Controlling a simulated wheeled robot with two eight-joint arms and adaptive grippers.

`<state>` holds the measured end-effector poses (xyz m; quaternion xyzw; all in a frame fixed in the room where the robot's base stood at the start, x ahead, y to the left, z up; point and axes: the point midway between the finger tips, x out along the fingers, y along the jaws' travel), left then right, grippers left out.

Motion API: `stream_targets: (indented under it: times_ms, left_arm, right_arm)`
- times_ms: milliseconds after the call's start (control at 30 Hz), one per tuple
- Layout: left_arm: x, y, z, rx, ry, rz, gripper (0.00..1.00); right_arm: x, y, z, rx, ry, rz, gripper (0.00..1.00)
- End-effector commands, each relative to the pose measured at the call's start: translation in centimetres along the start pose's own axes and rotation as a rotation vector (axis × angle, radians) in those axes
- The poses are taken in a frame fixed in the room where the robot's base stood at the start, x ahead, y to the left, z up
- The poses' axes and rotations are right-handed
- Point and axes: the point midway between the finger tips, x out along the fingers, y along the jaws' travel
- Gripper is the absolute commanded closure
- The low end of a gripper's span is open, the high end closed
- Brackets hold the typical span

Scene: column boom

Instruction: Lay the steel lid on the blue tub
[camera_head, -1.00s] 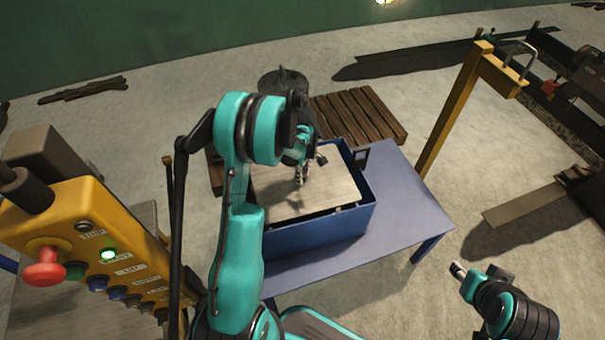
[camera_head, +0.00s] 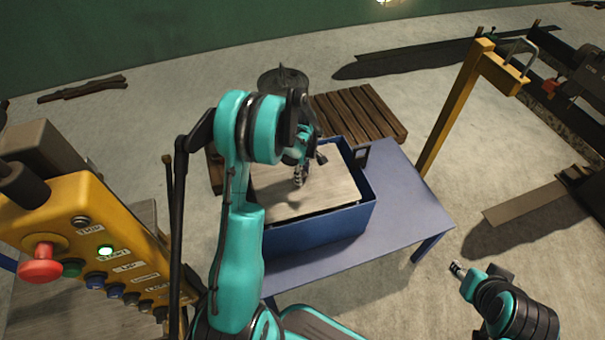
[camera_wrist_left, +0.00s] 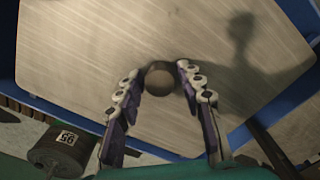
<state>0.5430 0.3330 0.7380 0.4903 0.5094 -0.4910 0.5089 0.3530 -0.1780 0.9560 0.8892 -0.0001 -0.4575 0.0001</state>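The blue tub (camera_head: 318,233) stands on a blue table. The steel lid (camera_head: 320,195), a pale flat plate, lies level or nearly so across the tub's mouth. Blue tub wall shows past its back and right edges. A thin dark gap shows under its front edge, so I cannot tell whether it rests fully. My left gripper (camera_head: 298,178) points down at the lid's middle. In the left wrist view its fingers (camera_wrist_left: 160,74) close around the lid's round knob (camera_wrist_left: 159,82), with the lid (camera_wrist_left: 90,50) beneath. My right gripper (camera_head: 457,268) hangs right of the table, apart from everything; its fingers are too small to read.
The blue table (camera_head: 405,195) has bare top right of the tub. A yellow post (camera_head: 452,112) stands behind its right side. A yellow button panel (camera_head: 95,235) is at near left. A wooden pallet (camera_head: 358,115) lies behind. A dark weight (camera_wrist_left: 62,148) shows in the left wrist view.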

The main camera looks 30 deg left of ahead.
Motion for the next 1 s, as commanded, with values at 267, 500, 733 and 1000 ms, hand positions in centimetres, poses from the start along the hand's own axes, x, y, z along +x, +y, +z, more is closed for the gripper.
stream_targets:
  times_ms: [267,500,733,1000]
  left_arm:
    - [0.1,0.0,0.0,0.000,0.000,0.000,0.50]
    - [-2.1,0.0,0.0,0.000,0.000,0.000,0.50]
    - [-7.2,0.0,0.0,0.000,0.000,0.000,0.50]
    - [-11.3,0.0,0.0,0.000,0.000,0.000,0.50]
  right_arm:
    - [0.0,0.0,0.0,0.000,0.000,0.000,0.60]
    - [0.0,0.0,0.0,0.000,0.000,0.000,0.60]
    - [0.0,0.0,0.0,0.000,0.000,0.000,0.60]
    - [0.0,0.0,0.0,0.000,0.000,0.000,0.60]
